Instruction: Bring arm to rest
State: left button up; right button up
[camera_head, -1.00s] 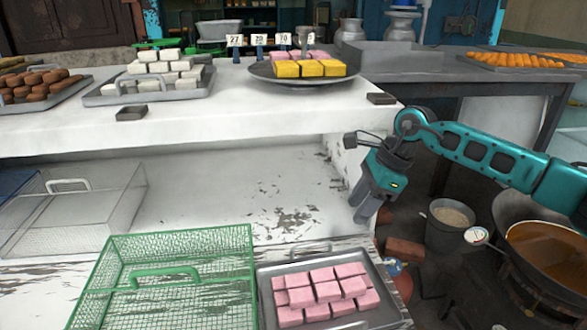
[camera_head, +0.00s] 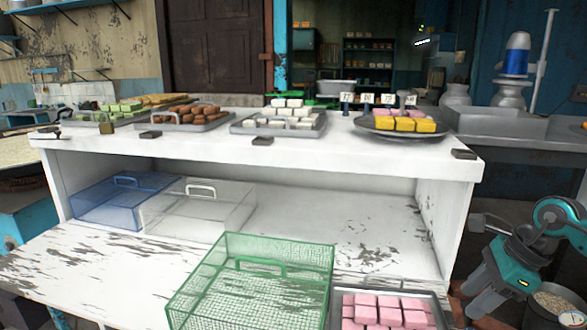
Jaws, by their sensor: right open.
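My right gripper (camera_head: 478,300) is at the lower right of the head view, beside the right end of the white counter. Its fingers point down and to the left, apart from the sweets and trays, and it is open with nothing seen in it. The teal right arm (camera_head: 562,215) comes in from the right edge, bent at the joint above the gripper. My left gripper is not in view.
A tray of pink sweets (camera_head: 385,308) and a green mesh cover (camera_head: 255,290) lie on the front shelf. The white counter (camera_head: 330,150) carries several sweet trays. Blue (camera_head: 110,203) and white (camera_head: 200,212) covers sit beneath. A bucket (camera_head: 553,300) stands below my right arm.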

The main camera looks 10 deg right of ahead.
jog(key=s+a+f+m+t+y+p, duration=0.1)
jog(key=a+m+t+y, duration=0.2)
jog(key=a+m+y, duration=0.65)
jog(key=a+m+t+y+p, duration=0.1)
jog(key=a+m+t+y, duration=0.2)
jog(key=a, duration=1.2)
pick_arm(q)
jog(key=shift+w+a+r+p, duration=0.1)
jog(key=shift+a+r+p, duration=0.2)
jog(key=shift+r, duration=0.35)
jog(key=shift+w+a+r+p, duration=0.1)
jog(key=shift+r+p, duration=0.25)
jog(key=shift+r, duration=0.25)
pick_arm(e)
jog(key=s+d+f+m+h, duration=0.1)
jog(key=s+f+m+h, duration=0.3)
jog(key=m, duration=0.7)
jog(key=s+d+f+m+t+h, duration=0.1)
jog(key=s+d+f+m+h, duration=0.1)
jog(key=s+f+m+h, duration=0.3)
jog(key=s+d+f+m+t+h, duration=0.1)
jog(key=s+f+m+h, duration=0.3)
jog(key=f+m, duration=0.5)
jog(key=m+h, duration=0.1)
jog(key=m, duration=0.8)
jog(key=shift+s+d+f, duration=0.2)
jog(key=shift+s+d, duration=0.1)
jog(key=shift+d, duration=0.1)
jog(key=shift+h, duration=0.25)
